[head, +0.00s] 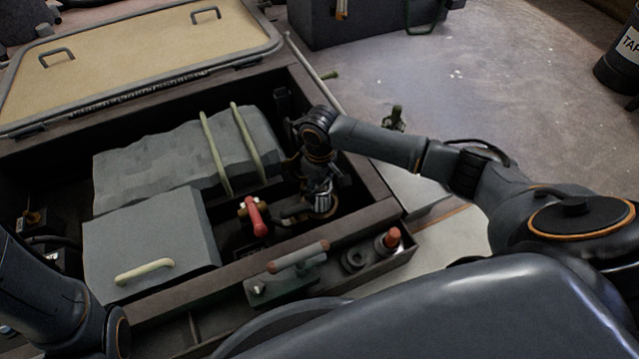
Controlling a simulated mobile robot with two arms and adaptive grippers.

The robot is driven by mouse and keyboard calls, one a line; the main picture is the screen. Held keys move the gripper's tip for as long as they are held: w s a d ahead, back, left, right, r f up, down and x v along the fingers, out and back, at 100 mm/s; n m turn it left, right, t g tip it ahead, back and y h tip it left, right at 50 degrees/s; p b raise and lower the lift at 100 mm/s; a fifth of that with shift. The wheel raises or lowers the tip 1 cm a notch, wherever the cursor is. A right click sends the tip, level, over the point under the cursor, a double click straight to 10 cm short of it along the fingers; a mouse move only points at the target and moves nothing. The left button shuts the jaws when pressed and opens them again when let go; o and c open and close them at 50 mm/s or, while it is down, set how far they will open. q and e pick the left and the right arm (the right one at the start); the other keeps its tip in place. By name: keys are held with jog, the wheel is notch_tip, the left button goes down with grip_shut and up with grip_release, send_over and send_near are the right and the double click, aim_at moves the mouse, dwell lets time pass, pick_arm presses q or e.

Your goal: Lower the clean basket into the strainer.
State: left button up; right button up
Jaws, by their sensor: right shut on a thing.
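My right gripper (318,180) points down inside the open hatch, at its right end, and is shut on the basket (322,201), a small silvery metal piece. The gripper hides much of the basket. The strainer appears to be the dark fitting with brass-coloured parts (291,211) just left of and below the basket. In the shadow I cannot tell whether the basket is above its mouth or partly inside. My left arm is at the lower left, and its gripper is out of view.
A red-handled valve (255,216) stands close left of the strainer. Grey blocks (150,235) fill the bay's left. The hatch frame (375,185) edges the right side. A front tray (345,282) holds a handled tool (298,257), a ring and an orange-capped container (390,239).

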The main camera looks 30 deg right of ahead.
aim_at(319, 198)
jog(key=shift+f+b, duration=0.3)
jog(key=shift+f, duration=0.85)
jog(key=shift+f+b, duration=0.5)
jog(key=shift+f, duration=1.1)
jog(key=o, duration=1.3)
jog(key=shift+c, duration=0.2)
